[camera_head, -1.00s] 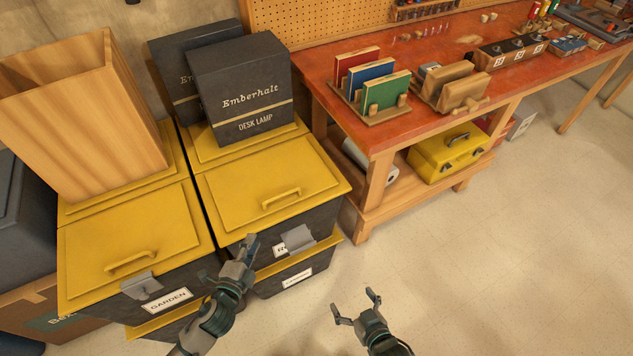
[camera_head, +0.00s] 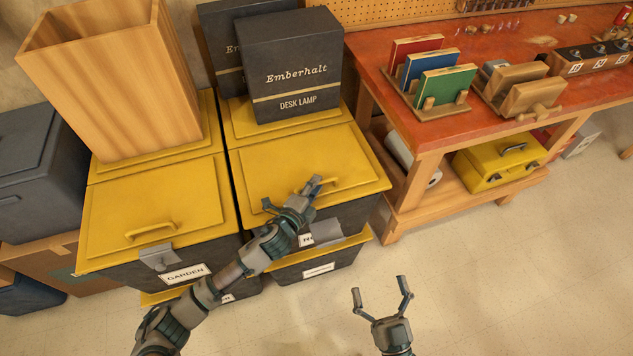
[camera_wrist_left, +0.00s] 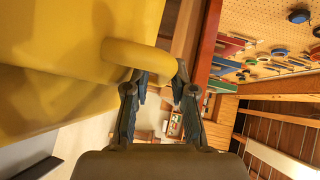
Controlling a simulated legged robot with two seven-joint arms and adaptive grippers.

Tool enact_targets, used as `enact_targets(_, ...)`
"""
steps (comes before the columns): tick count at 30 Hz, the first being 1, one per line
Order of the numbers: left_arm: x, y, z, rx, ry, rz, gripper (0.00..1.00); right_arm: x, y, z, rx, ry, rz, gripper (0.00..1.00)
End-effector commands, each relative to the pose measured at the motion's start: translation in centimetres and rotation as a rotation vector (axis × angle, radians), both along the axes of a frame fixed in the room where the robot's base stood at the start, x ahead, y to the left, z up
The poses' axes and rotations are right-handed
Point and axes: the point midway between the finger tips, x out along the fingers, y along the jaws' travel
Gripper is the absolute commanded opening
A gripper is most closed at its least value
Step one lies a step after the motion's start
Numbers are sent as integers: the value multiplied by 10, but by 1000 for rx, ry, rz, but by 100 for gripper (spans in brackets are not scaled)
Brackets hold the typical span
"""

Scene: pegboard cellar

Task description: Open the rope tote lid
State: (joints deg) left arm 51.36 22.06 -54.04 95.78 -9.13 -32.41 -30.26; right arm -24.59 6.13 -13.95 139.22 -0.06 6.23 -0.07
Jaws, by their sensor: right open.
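The rope tote (camera_head: 352,215) is a dark bin with a shut yellow lid (camera_head: 270,160). Its front label (camera_head: 306,240) is partly hidden by my left arm. A grey latch flap (camera_head: 328,230) juts out from its front. The lid's yellow handle (camera_head: 338,183) also shows in the left wrist view (camera_wrist_left: 138,58). My left gripper (camera_head: 291,194) is open at the handle, with its fingertips (camera_wrist_left: 162,78) close to the bar; I cannot tell whether they touch it. My right gripper (camera_head: 379,285) is open and empty above the floor.
Dark lamp boxes (camera_head: 292,65) stand on the tote's rear top. The garden tote (camera_head: 150,215) is on the left, with a tall wooden bin (camera_head: 120,90) on its rear. A red-topped workbench (camera_head: 440,125) stands to the right. The floor in front is clear.

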Motion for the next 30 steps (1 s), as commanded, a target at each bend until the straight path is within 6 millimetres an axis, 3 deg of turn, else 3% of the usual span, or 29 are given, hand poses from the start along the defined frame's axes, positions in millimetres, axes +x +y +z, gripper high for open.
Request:
enact_targets(13,10,-6,-1,-1,-1,-1,25,-4,0,9,21,-67,-1,100)
enact_targets(16,10,-6,-1,-1,-1,-1,0,-2,0,8,21,-63,-1,100)
enact_targets(30,9,-5,2,-1,9,0,0,0,0,3,0,-3,0,100)
